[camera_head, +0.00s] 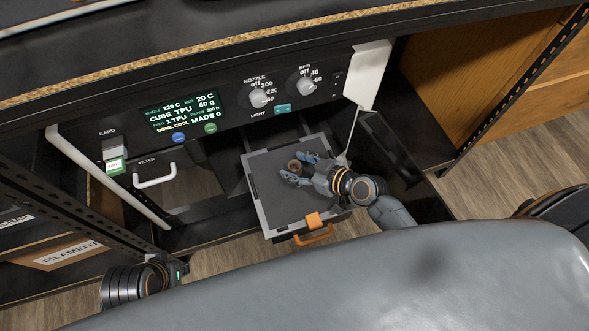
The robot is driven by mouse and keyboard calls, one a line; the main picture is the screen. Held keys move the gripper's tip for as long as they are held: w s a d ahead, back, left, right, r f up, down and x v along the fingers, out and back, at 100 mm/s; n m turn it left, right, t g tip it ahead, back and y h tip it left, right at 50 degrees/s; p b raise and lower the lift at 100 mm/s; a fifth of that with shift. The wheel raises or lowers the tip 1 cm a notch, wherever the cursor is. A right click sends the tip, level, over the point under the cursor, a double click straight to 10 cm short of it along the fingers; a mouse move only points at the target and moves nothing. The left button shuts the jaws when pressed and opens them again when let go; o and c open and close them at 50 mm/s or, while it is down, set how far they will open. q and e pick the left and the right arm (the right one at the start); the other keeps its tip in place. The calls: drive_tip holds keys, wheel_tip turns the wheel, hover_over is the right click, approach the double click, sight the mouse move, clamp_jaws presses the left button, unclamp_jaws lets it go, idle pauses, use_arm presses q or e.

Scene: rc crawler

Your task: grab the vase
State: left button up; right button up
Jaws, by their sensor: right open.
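My right gripper (298,169) reaches in from the right, low over the plate. Part of my left arm shows at the lower left, but no fingers of the left gripper show.
The plate has a pale frame (257,212) and an orange handle (315,236) at its front. A control panel (187,113) with a lit screen and knobs is behind it. A white upright piece (369,74) stands at the panel's right. A box labelled FILAMENT (68,254) is at lower left.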

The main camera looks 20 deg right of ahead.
drive_tip(key=shift+w+a+f, duration=0.25)
drive_tip(key=shift+w+a, duration=0.05)
drive_tip(key=shift+w, duration=0.1)
drive_tip(key=c, duration=0.9)
drive_tip(key=shift+r, duration=0.2)
